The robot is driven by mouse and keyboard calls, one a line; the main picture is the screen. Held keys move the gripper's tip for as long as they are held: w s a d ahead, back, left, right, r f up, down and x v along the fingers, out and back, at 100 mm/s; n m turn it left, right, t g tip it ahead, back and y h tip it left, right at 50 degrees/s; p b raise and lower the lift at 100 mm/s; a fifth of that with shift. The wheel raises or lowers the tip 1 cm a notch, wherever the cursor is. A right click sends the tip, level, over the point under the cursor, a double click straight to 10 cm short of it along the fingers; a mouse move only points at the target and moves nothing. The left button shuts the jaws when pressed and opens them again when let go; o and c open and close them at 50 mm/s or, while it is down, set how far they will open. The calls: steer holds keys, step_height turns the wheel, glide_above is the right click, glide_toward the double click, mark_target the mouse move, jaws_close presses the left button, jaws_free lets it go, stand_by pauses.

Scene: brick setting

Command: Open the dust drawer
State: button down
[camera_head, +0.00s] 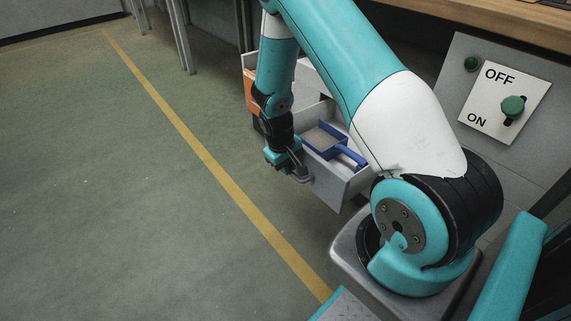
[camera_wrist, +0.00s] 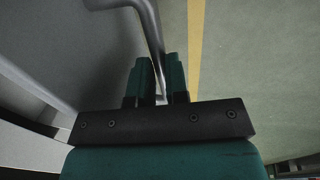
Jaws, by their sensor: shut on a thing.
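The dust drawer (camera_head: 333,184) is a grey, open-topped drawer standing out from the cabinet under the workbench. A blue dustpan (camera_head: 322,141) with a blue handle lies inside it. My gripper (camera_head: 296,172) is at the drawer's front face. In the wrist view my gripper (camera_wrist: 159,84) is shut on the grey bar handle (camera_wrist: 151,25), which passes between the two fingers. The drawer's grey front (camera_wrist: 70,50) fills the left of that view. My arm hides part of the drawer in the head view.
An orange-fronted drawer (camera_head: 249,84) stands out farther back, beyond my wrist. A panel with an OFF/ON switch (camera_head: 512,106) and a green lamp (camera_head: 471,63) is at the right, under the wooden worktop (camera_head: 480,22). The green floor with its yellow line (camera_head: 190,140) is clear at the left.

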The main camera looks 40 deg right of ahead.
steer(key=shift+s, duration=0.1)
steer(key=c, duration=1.1)
jaws_free()
steer(key=a+r+p, duration=0.1)
steer(key=r+p, duration=0.1)
steer(key=r, duration=0.3)
steer(key=a+r+p, duration=0.1)
steer(key=r+p, duration=0.1)
steer(key=r, duration=0.4)
steer(key=a+r+p, duration=0.1)
steer(key=r+p, duration=0.1)
steer(key=r, duration=0.4)
steer(key=shift+w+a, duration=0.2)
